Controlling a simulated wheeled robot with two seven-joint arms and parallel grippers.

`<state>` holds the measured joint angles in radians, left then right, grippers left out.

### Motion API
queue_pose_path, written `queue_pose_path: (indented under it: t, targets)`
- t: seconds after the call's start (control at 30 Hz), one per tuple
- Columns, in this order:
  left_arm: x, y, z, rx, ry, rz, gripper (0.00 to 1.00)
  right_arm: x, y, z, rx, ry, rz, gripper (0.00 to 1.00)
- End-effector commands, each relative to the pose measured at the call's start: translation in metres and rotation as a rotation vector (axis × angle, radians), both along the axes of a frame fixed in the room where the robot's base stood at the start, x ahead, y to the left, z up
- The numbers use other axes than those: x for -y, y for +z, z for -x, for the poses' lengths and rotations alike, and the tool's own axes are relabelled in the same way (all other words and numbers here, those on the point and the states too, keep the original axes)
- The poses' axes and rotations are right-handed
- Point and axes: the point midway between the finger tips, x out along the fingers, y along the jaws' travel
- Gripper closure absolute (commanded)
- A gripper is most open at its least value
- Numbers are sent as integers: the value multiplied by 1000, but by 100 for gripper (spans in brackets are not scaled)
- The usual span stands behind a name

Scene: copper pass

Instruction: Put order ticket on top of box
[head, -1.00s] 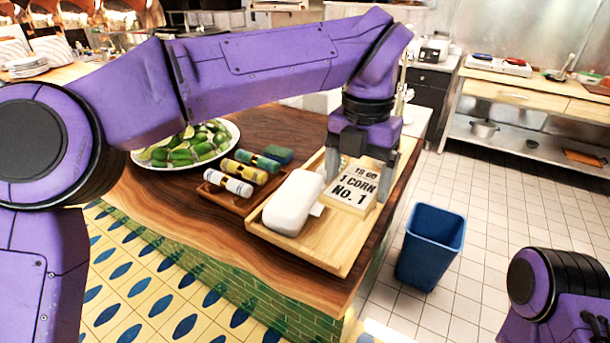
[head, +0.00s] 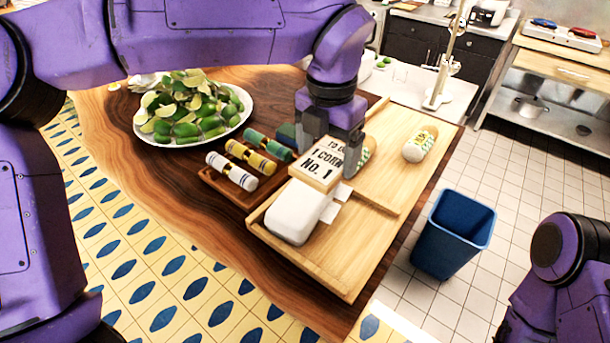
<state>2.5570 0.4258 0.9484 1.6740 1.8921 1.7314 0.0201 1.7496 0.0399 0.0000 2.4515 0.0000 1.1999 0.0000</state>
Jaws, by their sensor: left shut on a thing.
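The order ticket (head: 317,168) is a pale block lettered "1 CORN NO. 1". My left gripper (head: 330,145) is shut on it, one finger at each side, and its upper edge is partly covered. The white box (head: 296,212) with rounded edges sits at the left end of the wooden tray (head: 345,278). The ticket is just behind the box's far edge in the picture, overlapping its outline; I cannot tell whether they touch. My right arm shows at the lower right, but its gripper is out of view.
A wrapped corn (head: 420,144) lies farther back on the tray; a similar item is partly hidden behind my left gripper. A lime platter (head: 240,118) is behind, and a blue bin (head: 453,232) stands right on the floor.

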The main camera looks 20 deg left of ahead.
Motion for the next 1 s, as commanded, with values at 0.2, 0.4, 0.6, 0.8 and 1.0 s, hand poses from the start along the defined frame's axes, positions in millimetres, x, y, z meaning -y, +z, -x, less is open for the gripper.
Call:
queue_pose_path:
  t: [0.2, 0.4, 0.6, 0.8, 1.0]
  targets:
    - [-29, -39, 1, -11, 2, -2, 47, 0, 11, -1, 2, 0, 0, 100]
    - [-40, -69, 4, -12, 0, -4, 47, 0, 17, -1, 2, 0, 0, 100]
    - [-40, -84, 4, -9, 2, -2, 47, 0, 18, -1, 2, 0, 0, 100]
    - [-39, -86, 4, -10, 2, -2, 47, 0, 17, -1, 2, 0, 0, 100]
    - [-39, -86, 4, -10, 2, -2, 0, 0, 17, -1, 2, 0, 0, 100]
